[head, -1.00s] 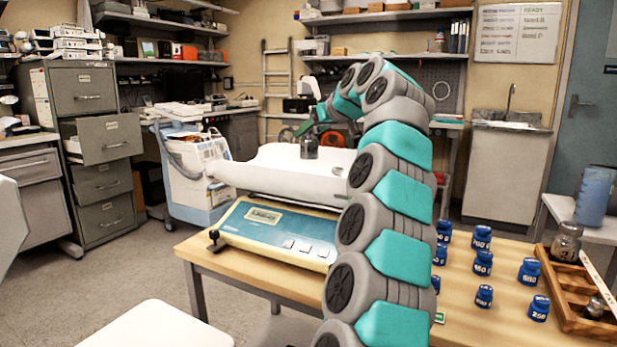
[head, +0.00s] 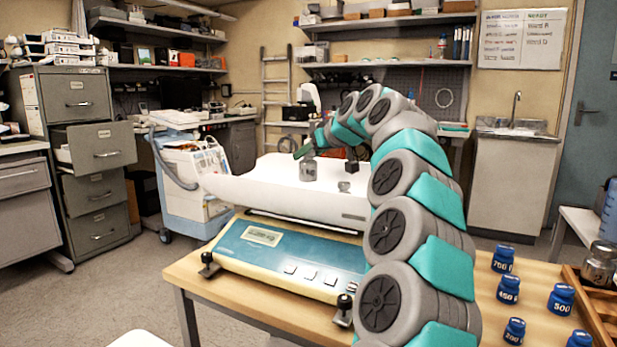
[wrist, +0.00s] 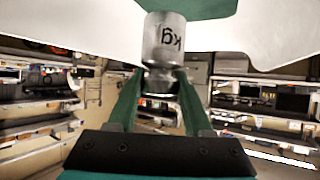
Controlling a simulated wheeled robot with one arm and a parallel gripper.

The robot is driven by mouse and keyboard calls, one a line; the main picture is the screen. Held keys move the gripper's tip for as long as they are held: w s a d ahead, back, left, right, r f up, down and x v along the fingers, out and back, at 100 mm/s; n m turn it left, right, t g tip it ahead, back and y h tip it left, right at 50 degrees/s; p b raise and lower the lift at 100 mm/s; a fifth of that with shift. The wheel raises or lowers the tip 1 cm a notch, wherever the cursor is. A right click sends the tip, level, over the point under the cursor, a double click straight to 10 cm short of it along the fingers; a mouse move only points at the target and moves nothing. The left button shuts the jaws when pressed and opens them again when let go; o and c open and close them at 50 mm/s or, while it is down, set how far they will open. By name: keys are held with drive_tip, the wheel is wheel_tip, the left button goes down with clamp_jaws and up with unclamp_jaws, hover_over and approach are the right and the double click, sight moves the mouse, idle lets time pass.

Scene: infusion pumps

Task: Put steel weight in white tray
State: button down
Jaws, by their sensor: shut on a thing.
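The steel weight (head: 309,170) is a shiny cylinder with a narrow neck and knob. In the wrist view the weight (wrist: 164,42) shows "kg" lettering upside down. My gripper (head: 304,150) is shut on its knob, with the green fingers on either side of it in the wrist view (wrist: 164,82). The white tray (head: 265,195) is the wide pan on top of the blue and cream scale. The weight is over the tray's back middle part; I cannot tell if its base touches the surface.
A small metal piece (head: 344,186) shows on the tray to the right of the weight. The scale body (head: 285,262) stands on a wooden table. Several blue weights (head: 508,290) and a wooden rack (head: 598,310) are at the right. My arm hides the tray's right end.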

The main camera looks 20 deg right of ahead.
sight(313, 171)
drive_tip(key=shift+f, duration=0.95)
drive_tip(key=shift+f, duration=0.15)
drive_tip(key=shift+f, duration=1.6)
drive_tip(key=shift+f, duration=0.15)
drive_tip(key=shift+c, duration=1.6)
unclamp_jaws()
drive_tip(key=shift+s, duration=0.1)
drive_tip(key=b+v, duration=0.1)
drive_tip(key=v, duration=1.1)
